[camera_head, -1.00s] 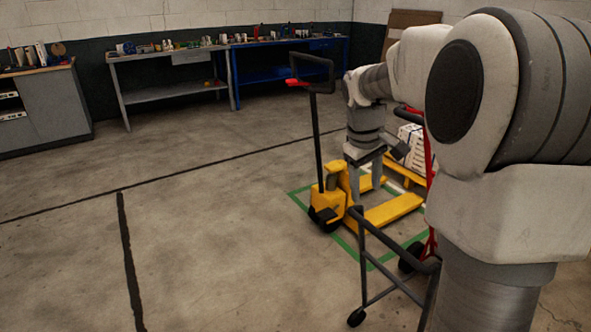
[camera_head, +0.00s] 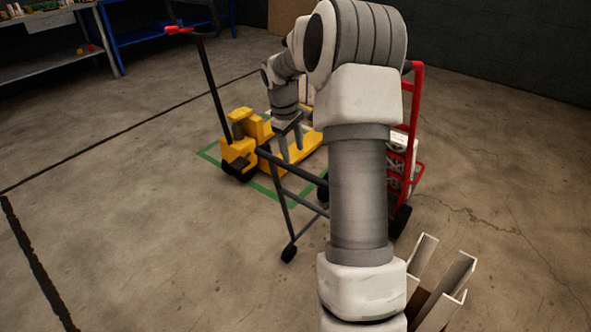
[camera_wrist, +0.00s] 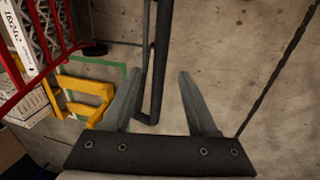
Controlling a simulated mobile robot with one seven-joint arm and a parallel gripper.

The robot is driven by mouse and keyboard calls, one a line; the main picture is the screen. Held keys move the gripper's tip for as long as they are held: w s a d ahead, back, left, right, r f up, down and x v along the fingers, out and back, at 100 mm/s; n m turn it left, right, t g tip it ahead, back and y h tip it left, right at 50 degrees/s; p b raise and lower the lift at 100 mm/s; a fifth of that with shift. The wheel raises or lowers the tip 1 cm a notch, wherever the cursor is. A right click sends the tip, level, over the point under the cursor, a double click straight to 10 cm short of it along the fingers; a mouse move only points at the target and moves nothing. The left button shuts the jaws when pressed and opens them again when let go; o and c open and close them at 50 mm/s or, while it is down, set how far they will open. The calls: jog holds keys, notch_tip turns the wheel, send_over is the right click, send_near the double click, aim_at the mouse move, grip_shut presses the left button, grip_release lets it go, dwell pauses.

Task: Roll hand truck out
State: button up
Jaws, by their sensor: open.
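The hand truck has a red upright frame (camera_head: 416,125), dark wheels and dark tubular rear legs (camera_head: 287,215) with small casters. It is partly hidden behind my arm. White printed boxes (camera_wrist: 22,35) are on its red frame in the wrist view. My gripper (camera_head: 291,157) is open, fingers pointing down, close by the dark tubing. In the wrist view a dark tube (camera_wrist: 160,60) runs between the fingers of my gripper (camera_wrist: 162,73). I cannot tell whether they touch it.
A yellow pallet jack (camera_head: 240,150) with a tall dark handle stands on a green floor outline (camera_head: 210,157), just beyond the hand truck. Workbenches (camera_head: 150,27) line the back left. The floor at left and right is largely clear.

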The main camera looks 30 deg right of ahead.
aim_at(296, 168)
jog(key=f, duration=0.2)
jog(key=d+f+b, duration=0.1)
jog(key=f, duration=0.4)
jog(key=shift+w+d, duration=0.15)
jog(key=shift+w, duration=0.1)
jog(key=shift+r, duration=0.1)
grip_shut()
dwell(1.0)
